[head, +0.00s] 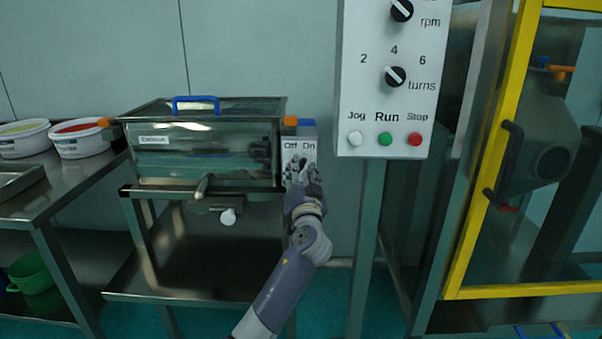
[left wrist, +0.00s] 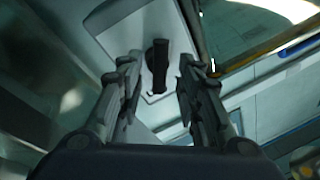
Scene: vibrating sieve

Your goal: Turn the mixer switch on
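The mixer switch panel (head: 309,143) is a light plate marked "Off" and "On", on the right side of the steel mixer (head: 205,152). In the head view my left gripper (head: 299,172) is in front of its lower part and hides much of the switch. In the left wrist view the black switch knob (left wrist: 157,56) stands on its pale plate (left wrist: 125,25). My left gripper (left wrist: 158,80) is open, with one finger on each side of the knob and a visible gap to each. My right gripper is not in view.
A control box (head: 386,120) with dials and Jog, Run and Stop buttons stands right of the mixer on a post. Further right is a yellow-framed door (head: 472,190). Tubs (head: 78,148) stand on a steel table at the left.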

